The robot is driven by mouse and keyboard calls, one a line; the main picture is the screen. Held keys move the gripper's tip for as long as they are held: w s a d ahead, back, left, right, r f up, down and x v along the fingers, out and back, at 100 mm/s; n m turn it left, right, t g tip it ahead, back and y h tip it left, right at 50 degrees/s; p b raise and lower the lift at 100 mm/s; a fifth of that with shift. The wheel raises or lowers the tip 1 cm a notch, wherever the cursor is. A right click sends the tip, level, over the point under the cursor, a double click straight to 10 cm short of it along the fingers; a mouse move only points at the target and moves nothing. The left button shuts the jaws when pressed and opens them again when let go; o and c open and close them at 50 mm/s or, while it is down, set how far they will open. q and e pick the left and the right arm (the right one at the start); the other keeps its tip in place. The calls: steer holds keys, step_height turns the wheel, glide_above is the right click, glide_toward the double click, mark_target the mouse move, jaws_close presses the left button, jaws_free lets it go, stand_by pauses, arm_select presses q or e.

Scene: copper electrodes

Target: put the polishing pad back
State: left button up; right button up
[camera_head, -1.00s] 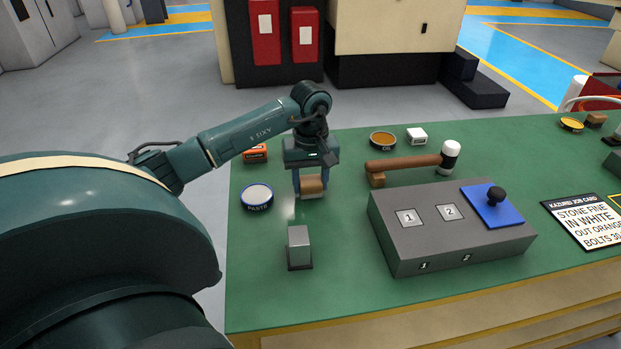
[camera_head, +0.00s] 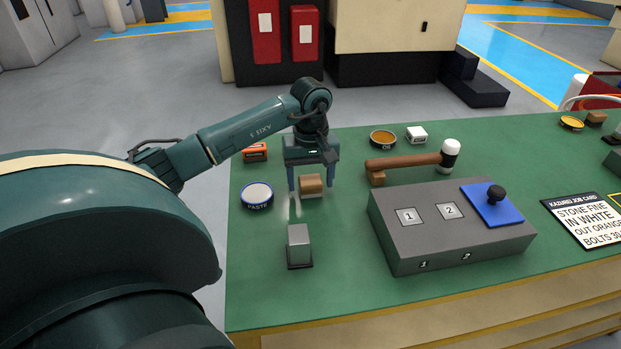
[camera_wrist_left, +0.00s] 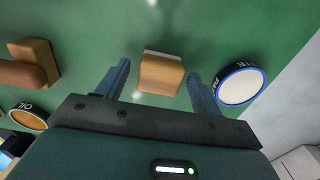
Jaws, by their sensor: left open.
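The polishing pad (camera_head: 312,189), which I take to be the small brown block with a pale underside, rests on the green bench top. It also shows in the left wrist view (camera_wrist_left: 162,74). My left gripper (camera_head: 311,181) is open around the pad, with one finger on each side and a visible gap to both. In the wrist view its fingers (camera_wrist_left: 157,78) stand apart from the pad. My right gripper is in neither view.
A paste tin (camera_head: 257,195) stands left of the pad, and a grey metal block (camera_head: 299,247) stands in front. A hammer (camera_head: 405,163) and a grey numbered box (camera_head: 440,240) with a blue plate (camera_head: 492,207) lie right. An oil tin (camera_head: 383,138) is behind.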

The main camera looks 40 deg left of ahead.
mark_target(311, 180)
arm_select(q)
step_height(311, 180, up, 12)
steer(key=shift+f+b, duration=0.15)
steer(key=shift+b, duration=0.3)
stand_by(0.4)
